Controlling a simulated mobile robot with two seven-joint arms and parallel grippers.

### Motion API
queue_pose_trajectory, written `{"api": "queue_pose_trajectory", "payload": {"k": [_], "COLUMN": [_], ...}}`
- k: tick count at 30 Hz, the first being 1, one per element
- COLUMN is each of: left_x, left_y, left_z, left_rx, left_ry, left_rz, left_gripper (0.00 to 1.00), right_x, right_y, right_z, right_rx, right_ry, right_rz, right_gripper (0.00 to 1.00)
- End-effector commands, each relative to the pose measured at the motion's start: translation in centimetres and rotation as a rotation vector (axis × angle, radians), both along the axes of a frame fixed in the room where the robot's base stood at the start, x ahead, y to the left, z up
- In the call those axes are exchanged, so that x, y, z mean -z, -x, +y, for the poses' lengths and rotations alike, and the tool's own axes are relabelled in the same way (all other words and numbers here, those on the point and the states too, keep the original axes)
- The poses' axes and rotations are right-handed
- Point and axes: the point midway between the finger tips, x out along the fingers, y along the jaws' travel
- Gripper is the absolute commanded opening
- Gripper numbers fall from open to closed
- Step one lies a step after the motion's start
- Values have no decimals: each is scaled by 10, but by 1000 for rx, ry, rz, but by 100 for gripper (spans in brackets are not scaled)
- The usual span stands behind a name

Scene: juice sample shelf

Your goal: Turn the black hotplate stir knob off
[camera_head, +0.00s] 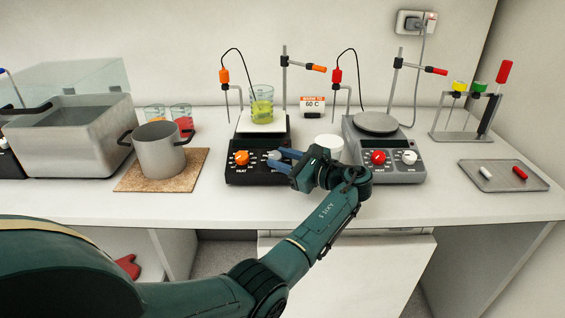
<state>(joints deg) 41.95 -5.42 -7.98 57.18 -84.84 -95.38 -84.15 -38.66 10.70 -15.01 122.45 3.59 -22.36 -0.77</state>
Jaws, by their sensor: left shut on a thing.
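The black hotplate (257,149) stands at the middle of the bench, with a beaker of yellow-green liquid (262,107) on its light top plate. Its front panel has an orange heat knob (241,158) at the left and a pale grey stir knob (274,156) at the right. My left gripper (279,160) reaches in from the right side of the panel. Its blue fingers are shut on the stir knob and hide part of it. The knob's pointer is too small to read. My right gripper is not in view.
A grey hotplate (401,174) with red and white knobs stands to the right. A white round container (329,145) is just behind my gripper. A steel pot (160,153) stands on a cork mat (139,178) at left. A tray (498,183) lies right. The front bench strip is clear.

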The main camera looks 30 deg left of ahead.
Motion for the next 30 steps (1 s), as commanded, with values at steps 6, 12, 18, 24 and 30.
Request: {"api": "queue_pose_trajectory", "payload": {"k": [6,12,18,24,30], "left_x": [0,-1,0,0,0], "left_y": [0,0,0,0,0], "left_z": [1,1,1,1,0], "left_rx": [-19,-20,-19,-19,-18], "left_ry": [5,6,5,5,6], "left_rz": [-5,-5,-5,-4,-4], "left_gripper": [8,8,38,52,52], "right_x": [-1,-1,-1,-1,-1], "right_y": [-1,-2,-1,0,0], "right_z": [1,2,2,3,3], "right_rx": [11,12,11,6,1], "right_ry": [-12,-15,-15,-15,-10], "right_rz": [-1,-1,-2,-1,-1], "right_gripper": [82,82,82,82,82]}}
